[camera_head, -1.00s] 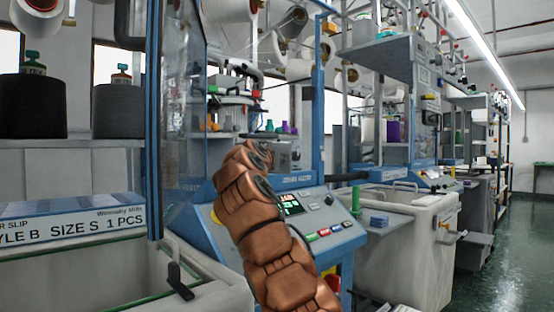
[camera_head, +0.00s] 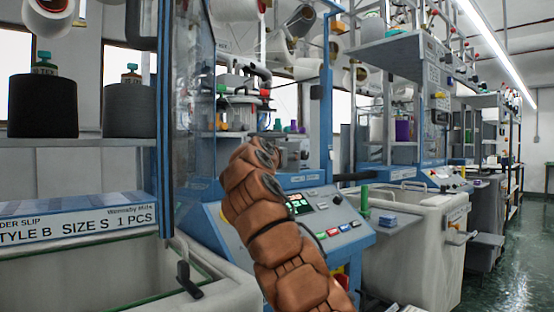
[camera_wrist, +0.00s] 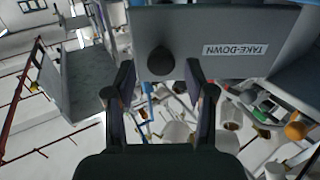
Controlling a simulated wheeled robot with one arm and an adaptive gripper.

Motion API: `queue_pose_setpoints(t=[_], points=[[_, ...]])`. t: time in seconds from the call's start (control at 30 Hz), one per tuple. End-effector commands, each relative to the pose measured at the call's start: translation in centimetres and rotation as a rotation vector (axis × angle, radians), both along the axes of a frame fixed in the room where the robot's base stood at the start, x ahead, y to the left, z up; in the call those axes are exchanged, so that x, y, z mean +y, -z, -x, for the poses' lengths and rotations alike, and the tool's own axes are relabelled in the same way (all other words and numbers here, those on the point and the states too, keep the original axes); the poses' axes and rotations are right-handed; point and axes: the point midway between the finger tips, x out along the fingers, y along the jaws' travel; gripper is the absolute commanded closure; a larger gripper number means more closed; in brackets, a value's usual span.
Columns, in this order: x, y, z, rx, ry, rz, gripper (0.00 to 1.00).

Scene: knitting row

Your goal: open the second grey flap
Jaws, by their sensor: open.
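In the wrist view a grey flap (camera_wrist: 225,25) with a "TAKE-DOWN" label (camera_wrist: 235,49) and a round dark knob (camera_wrist: 160,61) fills the upper middle. My gripper (camera_wrist: 160,78) is open, with one finger on each side of the knob in the picture. Nothing is held. I cannot tell whether the fingers touch the knob or are short of it. The flap looks shut, though its edges are partly out of view. In the head view my gripper is hidden behind my brown arm, and I cannot make out the flap there.
A blue machine with a sloped control panel (camera_head: 318,222) stands beyond my arm. A clear guard (camera_head: 196,105) stands upright on the left, above a pale bin (camera_head: 215,296) with a black handle. Another pale bin (camera_head: 410,265) is at right. The green floor (camera_head: 510,275) is clear at far right.

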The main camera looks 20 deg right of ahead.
Motion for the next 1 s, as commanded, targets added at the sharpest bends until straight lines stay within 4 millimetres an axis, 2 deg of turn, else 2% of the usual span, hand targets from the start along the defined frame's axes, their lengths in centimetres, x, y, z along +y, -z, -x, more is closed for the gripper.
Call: queue_pose_setpoints(t=[1.0], points=[[4.1, 0.3, 4.5, 0.004, 0.0, 0.002, 0.46]])
